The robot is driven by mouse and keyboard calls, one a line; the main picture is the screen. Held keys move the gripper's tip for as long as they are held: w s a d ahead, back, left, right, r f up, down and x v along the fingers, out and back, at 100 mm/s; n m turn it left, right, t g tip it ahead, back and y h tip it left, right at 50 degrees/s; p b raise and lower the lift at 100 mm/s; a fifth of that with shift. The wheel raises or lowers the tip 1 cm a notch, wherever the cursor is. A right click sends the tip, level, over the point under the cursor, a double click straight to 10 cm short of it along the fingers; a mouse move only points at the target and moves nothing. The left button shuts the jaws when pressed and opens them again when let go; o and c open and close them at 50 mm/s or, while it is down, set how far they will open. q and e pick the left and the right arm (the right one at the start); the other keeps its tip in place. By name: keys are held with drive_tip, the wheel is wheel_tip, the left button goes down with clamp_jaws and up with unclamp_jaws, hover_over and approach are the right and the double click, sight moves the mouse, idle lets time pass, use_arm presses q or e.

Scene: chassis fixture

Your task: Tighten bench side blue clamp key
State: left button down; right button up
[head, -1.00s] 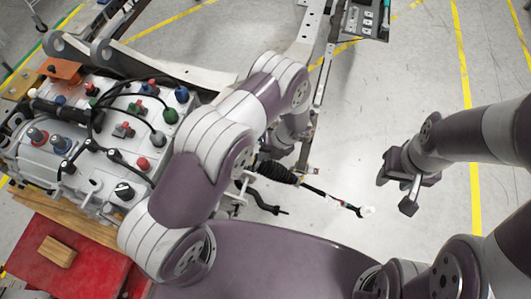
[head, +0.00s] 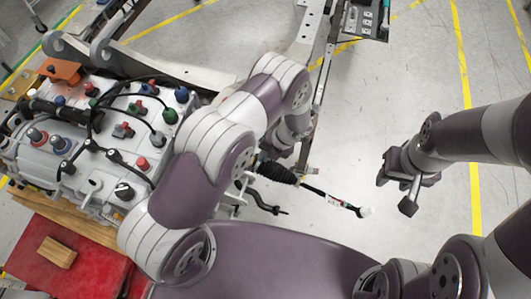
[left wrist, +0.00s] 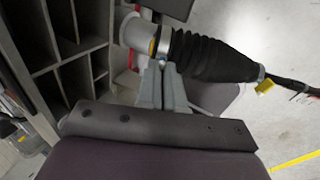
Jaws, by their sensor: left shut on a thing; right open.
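A black ribbed boot (left wrist: 210,55) has a metal clamp band (left wrist: 165,42) around its left end, beside a pale round collar (left wrist: 133,33). The boot (head: 275,172) also shows in the head view, just right of my left arm. My left gripper (left wrist: 161,70) has its fingertips together right below the clamp band, shut on a small part there, apparently the clamp key. In the head view my left arm hides the left fingertips. My right gripper (head: 398,190) is open and empty above the floor.
A rod (head: 328,198) runs right from the boot to a pale end. A grey engine block (head: 85,140) with coloured caps stands at the left, and a red bench (head: 90,265) lies below it. The floor at the right is clear.

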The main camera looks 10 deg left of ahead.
use_arm(q)
drive_tip(key=c, duration=1.3)
unclamp_jaws()
drive_tip(key=shift+o, duration=0.2)
drive_tip(key=shift+r, duration=0.15)
drive_tip(key=b+v, duration=0.2)
drive_tip(key=v, duration=1)
drive_tip(key=shift+d+r, duration=0.15)
drive_tip(key=shift+r, duration=0.1)
drive_tip(key=shift+w, duration=0.1)
